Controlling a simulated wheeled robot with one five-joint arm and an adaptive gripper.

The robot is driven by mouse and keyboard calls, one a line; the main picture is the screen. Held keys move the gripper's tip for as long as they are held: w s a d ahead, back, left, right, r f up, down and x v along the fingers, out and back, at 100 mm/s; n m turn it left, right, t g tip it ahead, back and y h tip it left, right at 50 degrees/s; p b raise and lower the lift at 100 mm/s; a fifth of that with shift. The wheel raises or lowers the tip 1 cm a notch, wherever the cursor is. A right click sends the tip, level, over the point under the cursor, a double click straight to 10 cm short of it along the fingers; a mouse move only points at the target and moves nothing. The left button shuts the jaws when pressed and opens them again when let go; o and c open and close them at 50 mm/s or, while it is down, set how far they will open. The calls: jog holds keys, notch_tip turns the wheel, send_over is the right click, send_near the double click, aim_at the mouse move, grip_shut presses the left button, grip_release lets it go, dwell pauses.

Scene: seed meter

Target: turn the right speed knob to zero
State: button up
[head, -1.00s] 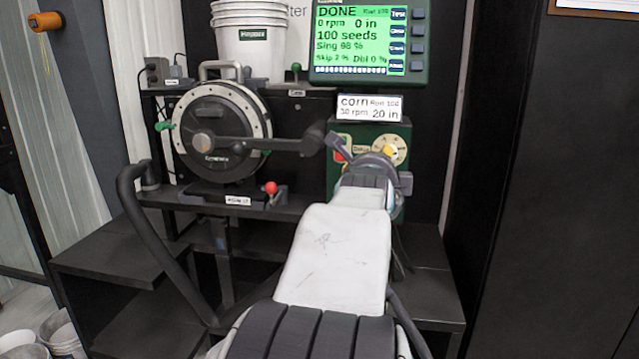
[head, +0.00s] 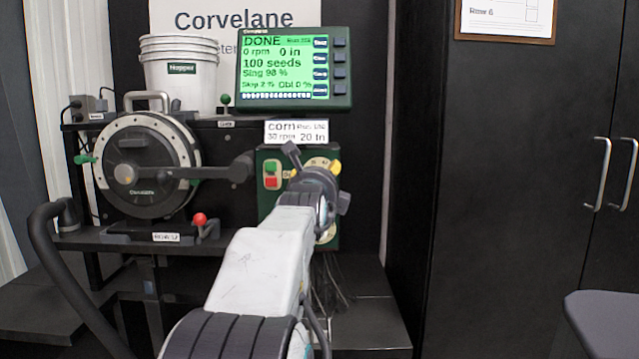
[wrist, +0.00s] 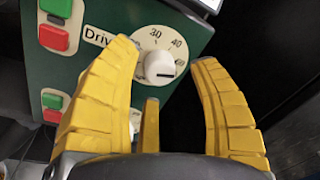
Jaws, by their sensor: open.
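The white speed knob (wrist: 160,68) sits on a round white dial (wrist: 150,40) on a green control box (wrist: 100,18). Its dark pointer mark faces right, and the scale shows 30 and 40. A label beside it begins "Driv"; the rest is hidden by my left finger. My gripper (wrist: 165,54) is open, its yellow fingers spread to the left and right of the knob, with no clear contact.
Green and red buttons (wrist: 54,37) lie left of the knob, with another pair lower down. The screen (head: 290,62) reads DONE, 0 rpm. A round seed meter (head: 145,165) and red-topped lever (head: 200,219) stand left. A black cabinet (head: 500,190) stands right.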

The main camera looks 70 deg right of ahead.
jog(key=shift+x, duration=1.15)
jog(key=shift+o, duration=0.2)
grip_shut()
